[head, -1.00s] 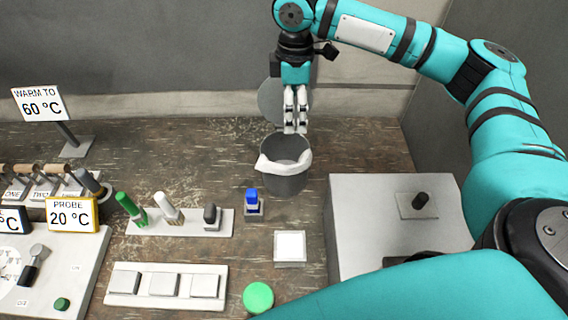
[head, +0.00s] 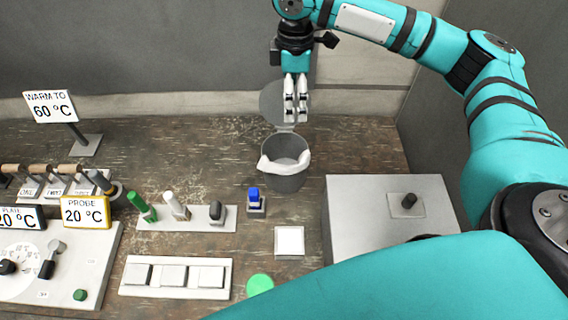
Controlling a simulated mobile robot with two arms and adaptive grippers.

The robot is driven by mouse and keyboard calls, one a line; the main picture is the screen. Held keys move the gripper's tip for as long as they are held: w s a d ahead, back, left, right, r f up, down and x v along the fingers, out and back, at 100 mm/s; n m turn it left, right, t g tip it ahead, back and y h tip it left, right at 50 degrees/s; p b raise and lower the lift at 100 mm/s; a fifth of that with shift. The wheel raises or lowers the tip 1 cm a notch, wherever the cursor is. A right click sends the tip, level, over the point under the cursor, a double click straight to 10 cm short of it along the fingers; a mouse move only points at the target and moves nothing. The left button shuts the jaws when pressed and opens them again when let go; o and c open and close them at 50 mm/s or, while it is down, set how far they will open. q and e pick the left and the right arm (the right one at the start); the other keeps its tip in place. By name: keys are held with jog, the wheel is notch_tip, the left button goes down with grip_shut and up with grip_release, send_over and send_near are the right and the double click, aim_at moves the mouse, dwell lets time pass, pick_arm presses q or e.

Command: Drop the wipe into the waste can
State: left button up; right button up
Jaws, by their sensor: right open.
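The waste can (head: 285,182) is a dark grey bucket with its round grey lid (head: 271,103) standing up behind it. White material (head: 298,166) lies around the front and sides of its rim; I cannot tell whether it is a liner or the wipe. My right gripper (head: 296,119) hangs, fingers down, just above the back of the can, in front of the lid. It is open, and nothing shows between its fingers. No separate wipe can be made out. My left gripper is out of view.
A grey box with a black knob (head: 408,201) stands right of the can.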

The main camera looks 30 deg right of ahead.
notch_tip(320, 180, up, 12)
jog(key=shift+f, duration=0.2)
dwell(0.5)
